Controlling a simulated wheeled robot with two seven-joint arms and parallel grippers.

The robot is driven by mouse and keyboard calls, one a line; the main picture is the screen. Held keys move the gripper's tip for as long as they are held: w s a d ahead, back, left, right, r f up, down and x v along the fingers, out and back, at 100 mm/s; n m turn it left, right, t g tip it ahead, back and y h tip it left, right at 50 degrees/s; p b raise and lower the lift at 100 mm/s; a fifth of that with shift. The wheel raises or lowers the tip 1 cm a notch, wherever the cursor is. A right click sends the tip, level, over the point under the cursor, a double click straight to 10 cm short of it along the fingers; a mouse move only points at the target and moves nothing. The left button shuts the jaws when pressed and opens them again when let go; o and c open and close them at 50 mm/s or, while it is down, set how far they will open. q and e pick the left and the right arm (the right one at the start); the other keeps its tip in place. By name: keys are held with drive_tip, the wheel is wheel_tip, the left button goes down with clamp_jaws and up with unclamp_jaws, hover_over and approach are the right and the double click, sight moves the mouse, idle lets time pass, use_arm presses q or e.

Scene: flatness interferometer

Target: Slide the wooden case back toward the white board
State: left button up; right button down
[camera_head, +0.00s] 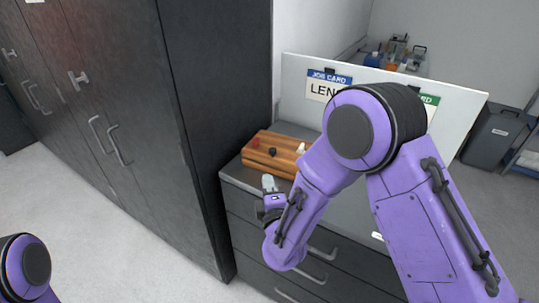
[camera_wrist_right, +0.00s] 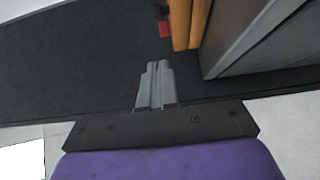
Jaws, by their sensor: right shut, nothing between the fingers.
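The wooden case (camera_head: 279,153) lies on the top of the drawer unit, near its left front corner, with dark and red knobs on it. The white board (camera_head: 299,78) stands upright behind it, partly hidden by my right arm. My right gripper (camera_head: 268,182) is shut and empty at the front edge of the unit, just in front of the case. In the right wrist view my shut fingers (camera_wrist_right: 158,68) point toward the wooden case (camera_wrist_right: 191,22) and a red knob (camera_wrist_right: 165,29), with a visible gap. My left gripper is out of view.
Tall dark cabinets (camera_head: 120,100) stand close on the left of the drawer unit (camera_head: 245,222). Job cards (camera_head: 322,90) hang on the board. A grey bin (camera_head: 492,138) stands at the far right. Open floor (camera_head: 110,250) lies in front.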

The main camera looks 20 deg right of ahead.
sight(271, 160)
drive_tip(key=w, duration=0.2)
drive_tip(key=w+d+p, duration=0.1)
drive_tip(key=w, duration=0.2)
drive_tip(key=w+p, duration=0.1)
drive_tip(key=w, duration=0.1)
drive_tip(key=shift+w+d, duration=0.3)
drive_tip(key=shift+w, duration=0.1)
drive_tip(key=shift+w+d+r+p, duration=0.1)
drive_tip(key=shift+w+d+p, duration=0.3)
drive_tip(key=shift+d, duration=0.15)
drive_tip(key=shift+w+d+p, duration=0.25)
drive_tip(key=shift+d+p, duration=0.15)
drive_tip(key=shift+d, duration=0.15)
drive_tip(key=shift+w+d, duration=0.15)
drive_tip(key=shift+d, duration=0.3)
drive_tip(key=shift+w, duration=0.15)
drive_tip(key=shift+f, duration=0.2)
